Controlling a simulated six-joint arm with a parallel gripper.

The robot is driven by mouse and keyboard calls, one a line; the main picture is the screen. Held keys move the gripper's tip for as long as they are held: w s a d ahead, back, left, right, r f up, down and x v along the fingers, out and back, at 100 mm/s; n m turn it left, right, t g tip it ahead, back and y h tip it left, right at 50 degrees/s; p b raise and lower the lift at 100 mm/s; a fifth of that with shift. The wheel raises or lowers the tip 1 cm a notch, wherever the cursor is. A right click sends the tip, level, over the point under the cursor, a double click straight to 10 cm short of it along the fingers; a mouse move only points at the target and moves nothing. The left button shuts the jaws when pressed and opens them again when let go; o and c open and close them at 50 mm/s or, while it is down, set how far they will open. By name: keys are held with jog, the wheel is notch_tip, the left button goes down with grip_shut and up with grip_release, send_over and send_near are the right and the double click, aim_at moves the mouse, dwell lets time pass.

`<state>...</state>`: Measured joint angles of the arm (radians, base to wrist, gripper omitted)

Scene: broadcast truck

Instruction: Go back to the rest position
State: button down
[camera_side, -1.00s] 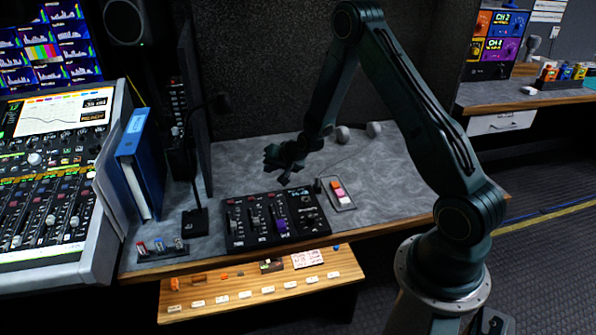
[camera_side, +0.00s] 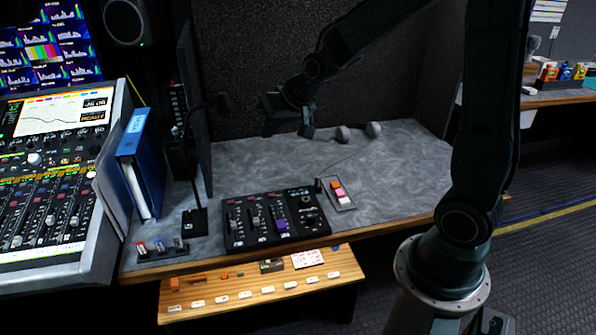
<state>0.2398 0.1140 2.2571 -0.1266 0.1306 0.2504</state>
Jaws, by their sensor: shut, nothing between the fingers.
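My gripper (camera_side: 288,134) is at the upper middle of the side view, above the back of the grey desk (camera_side: 400,180). It is dark against the dark wall, and its fingers point down. It is shut and holds nothing. My arm reaches to it from the base at the lower right. The black control panel with sliders (camera_side: 272,218) lies on the desk below and in front of the gripper, clear of it.
A small tray with coloured blocks (camera_side: 339,194) lies right of the panel. Two grey round objects (camera_side: 373,129) sit behind it. A microphone (camera_side: 195,222), a blue binder (camera_side: 140,160) and a mixing console (camera_side: 50,190) stand left. A wooden shelf with labels (camera_side: 250,283) is in front.

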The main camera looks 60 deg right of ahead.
jog(key=s+a+r+n+g, duration=0.1)
jog(key=s+a+r+n, duration=0.1)
jog(key=s, duration=1)
jog(key=s+a+r+n, duration=0.3)
jog(key=s+a+r, duration=0.2)
jog(key=s, duration=0.7)
jog(key=shift+s+r+g, duration=0.3)
jog(key=shift+r+g, duration=0.1)
jog(key=shift+r, duration=0.4)
